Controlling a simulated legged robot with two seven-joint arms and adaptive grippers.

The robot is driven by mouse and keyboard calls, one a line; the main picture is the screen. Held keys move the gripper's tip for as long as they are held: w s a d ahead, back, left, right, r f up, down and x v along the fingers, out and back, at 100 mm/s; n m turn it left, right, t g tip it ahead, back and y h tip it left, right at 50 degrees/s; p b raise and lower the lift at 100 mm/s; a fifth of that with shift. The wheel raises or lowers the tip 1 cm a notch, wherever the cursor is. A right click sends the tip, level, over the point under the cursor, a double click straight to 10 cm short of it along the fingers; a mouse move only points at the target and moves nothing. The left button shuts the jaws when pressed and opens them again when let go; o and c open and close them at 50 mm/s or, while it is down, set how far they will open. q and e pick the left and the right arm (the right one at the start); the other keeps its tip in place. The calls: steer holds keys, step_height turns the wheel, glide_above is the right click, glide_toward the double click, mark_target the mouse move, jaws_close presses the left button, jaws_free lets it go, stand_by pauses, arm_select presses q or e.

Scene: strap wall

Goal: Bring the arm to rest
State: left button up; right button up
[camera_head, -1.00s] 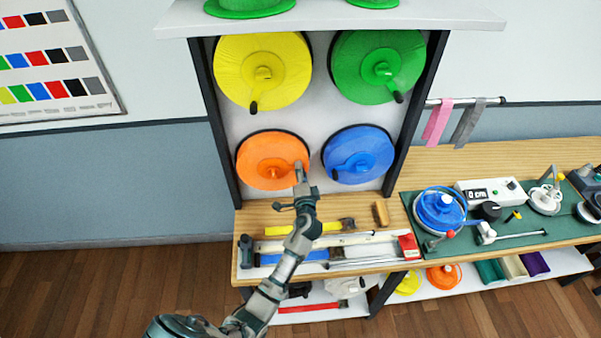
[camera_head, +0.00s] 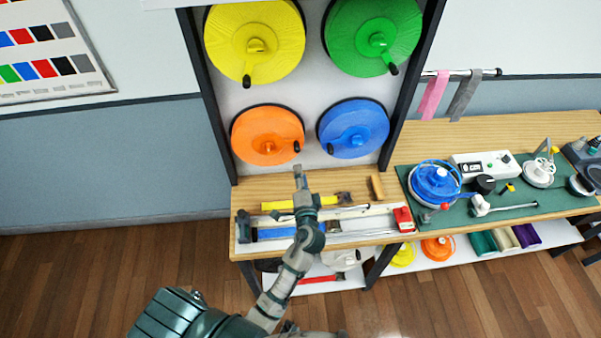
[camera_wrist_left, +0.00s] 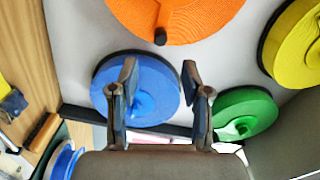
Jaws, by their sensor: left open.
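My left arm comes up from the bottom of the head view, with its gripper (camera_head: 301,180) in front of the bench, just below the orange reel. In the left wrist view the two fingers of the gripper (camera_wrist_left: 160,85) stand apart with nothing between them. The orange strap reel (camera_head: 267,135) with its black-knobbed crank is on the wall panel, clear of the gripper. The blue reel (camera_head: 353,128), yellow reel (camera_head: 254,42) and green reel (camera_head: 373,36) hang on the same panel. My right gripper is not in view.
A wooden bench (camera_head: 340,185) holds a hammer (camera_head: 310,202) and other long tools under the arm. To the right, a green mat (camera_head: 500,200) carries a blue spool (camera_head: 436,182) and small devices. Pink and grey straps (camera_head: 434,95) hang from a rail. Wooden floor lies open at left.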

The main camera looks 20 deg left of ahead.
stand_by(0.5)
arm_select(q)
steer(key=s+a+f+n+g+h, duration=0.2)
steer(key=s+f+n+g+h, duration=0.3)
steer(key=s+f, duration=0.75)
steer(key=s+d+f+n+g+h, duration=0.1)
steer(key=s+d+f+g+h, duration=0.15)
steer(key=s, duration=0.55)
steer(key=s+d+f+n+g+h, duration=0.1)
steer(key=s+d+f+g+h, duration=0.2)
steer(key=s, duration=0.5)
step_height(320, 180, down, 27)
steer(key=s+g+b, duration=0.1)
steer(key=s+g, duration=0.1)
steer(key=g, duration=0.1)
steer(key=s+a+f+b, duration=0.1)
steer(key=s+a+f, duration=0.2)
steer(key=s+f, duration=1.5)
steer(key=shift+s+f+m+g+y+b, duration=0.15)
steer(key=shift+f+m+g+y+b, duration=0.25)
steer(key=shift+f, duration=0.2)
